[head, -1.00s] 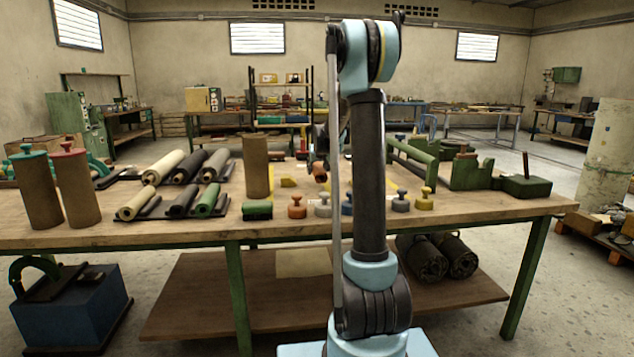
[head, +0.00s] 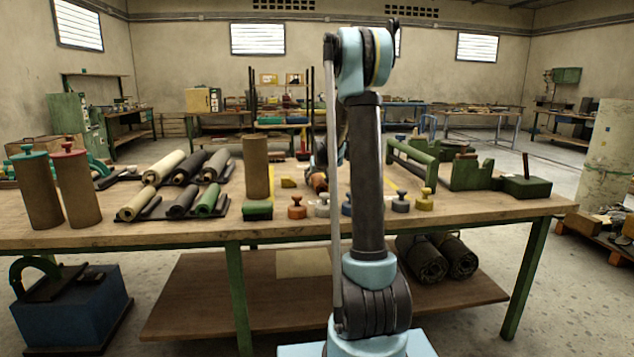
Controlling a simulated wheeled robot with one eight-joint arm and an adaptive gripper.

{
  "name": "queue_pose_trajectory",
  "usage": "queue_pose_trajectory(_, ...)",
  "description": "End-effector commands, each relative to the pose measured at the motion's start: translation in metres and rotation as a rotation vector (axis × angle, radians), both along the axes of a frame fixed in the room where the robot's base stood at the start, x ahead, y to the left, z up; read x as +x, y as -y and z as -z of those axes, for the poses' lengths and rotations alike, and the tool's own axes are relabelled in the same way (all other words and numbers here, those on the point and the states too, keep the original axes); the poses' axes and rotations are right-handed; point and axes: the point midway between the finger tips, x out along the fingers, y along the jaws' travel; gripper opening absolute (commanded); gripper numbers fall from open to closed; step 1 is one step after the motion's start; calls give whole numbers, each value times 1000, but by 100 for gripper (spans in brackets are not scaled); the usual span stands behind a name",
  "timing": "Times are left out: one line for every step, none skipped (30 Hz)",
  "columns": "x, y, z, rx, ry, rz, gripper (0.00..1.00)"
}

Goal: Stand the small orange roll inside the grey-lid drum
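A small orange-brown piece (head: 318,182), possibly the small orange roll, shows just left of my upright arm link, close to the end of my arm. My gripper is mostly hidden behind that link, so its fingers and any hold on this piece cannot be made out. A tall brown drum (head: 257,168) stands open, without a lid, left of my arm. A light grey lid (head: 322,205) and a darker grey lid (head: 400,202) lie on the table's front part. Which drum belongs to a grey lid cannot be told.
Two brown drums with a green lid (head: 29,152) and a red lid (head: 68,149) stand at the left. Several sheet rolls (head: 185,200) lie on racks beside them. Orange (head: 297,208) and yellow (head: 424,200) lids line the front. A green frame (head: 412,165) stands right.

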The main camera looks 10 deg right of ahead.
Motion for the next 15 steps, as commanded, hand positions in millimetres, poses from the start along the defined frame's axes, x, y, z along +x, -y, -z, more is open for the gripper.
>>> queue_pose_trajectory(0,0,0,0,0,0,67)
queue_pose_trajectory(0,0,0,0,0,0,67)
queue_pose_trajectory(0,0,0,0,0,0,67)
queue_pose_trajectory(0,0,0,0,0,0,67)
queue_pose_trajectory(0,0,0,0,0,0,67)
queue_pose_trajectory(0,0,-1,0,0,0,67)
queue_pose_trajectory(-1,0,-1,0,0,0,67)
queue_pose_trajectory(-2,0,-2,0,0,0,67)
queue_pose_trajectory(-3,0,-4,0,0,0,67)
queue_pose_trajectory(-5,0,-5,0,0,0,67)
queue_pose_trajectory(-7,0,-7,0,0,0,67)
queue_pose_trajectory(-10,0,-10,0,0,0,67)
queue_pose_trajectory(-12,0,-12,0,0,0,67)
queue_pose_trajectory(-15,0,-15,0,0,0,67)
queue_pose_trajectory(-19,0,-19,0,0,0,67)
